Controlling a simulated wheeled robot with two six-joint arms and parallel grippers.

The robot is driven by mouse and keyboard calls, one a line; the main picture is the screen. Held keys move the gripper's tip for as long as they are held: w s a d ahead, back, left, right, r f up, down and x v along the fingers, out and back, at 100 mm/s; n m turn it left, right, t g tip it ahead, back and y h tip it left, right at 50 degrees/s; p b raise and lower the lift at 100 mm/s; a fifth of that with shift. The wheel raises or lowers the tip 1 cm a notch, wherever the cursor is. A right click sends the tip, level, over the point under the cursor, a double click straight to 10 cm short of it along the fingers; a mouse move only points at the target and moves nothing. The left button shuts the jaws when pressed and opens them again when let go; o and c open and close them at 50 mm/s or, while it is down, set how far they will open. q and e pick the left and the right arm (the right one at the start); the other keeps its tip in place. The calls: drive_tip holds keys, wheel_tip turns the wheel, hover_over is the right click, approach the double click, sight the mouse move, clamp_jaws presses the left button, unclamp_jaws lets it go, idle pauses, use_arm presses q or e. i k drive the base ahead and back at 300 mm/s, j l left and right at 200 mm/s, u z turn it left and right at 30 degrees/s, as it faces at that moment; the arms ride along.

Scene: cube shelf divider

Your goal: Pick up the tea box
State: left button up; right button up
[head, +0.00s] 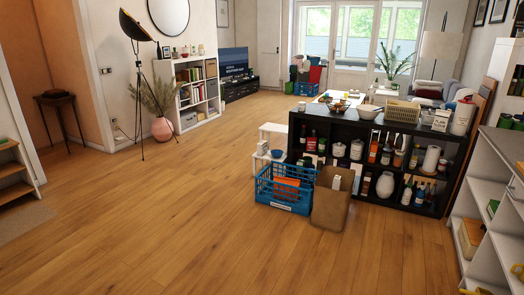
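No tea box can be told for certain at this distance. Neither of my grippers shows in the head view.
A grey-white shelf unit (486,170) borders the right. A tripod lamp (139,80) stands at the left. The wooden floor (150,220) is clear at front and left.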

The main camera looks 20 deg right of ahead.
sight(262, 146)
drive_tip(key=i+z, duration=0.1)
drive_tip(key=i, duration=0.8)
drive_tip(key=i+j+z, duration=0.1)
drive_tip(key=i, duration=0.8)
drive_tip(key=i+z, duration=0.15)
drive_tip(key=i, duration=0.55)
drive_tip(key=i+z, duration=0.15)
drive_tip(key=i, duration=0.55)
drive_tip(key=i+j+z, duration=0.15)
drive_tip(key=i, duration=0.55)
drive_tip(key=i+z, duration=0.35)
drive_tip(key=i, duration=0.15)
drive_tip(key=i+j+z, duration=0.35)
drive_tip(key=i, duration=0.15)
drive_tip(key=i+j+z, duration=0.3)
drive_tip(key=i, duration=0.2)
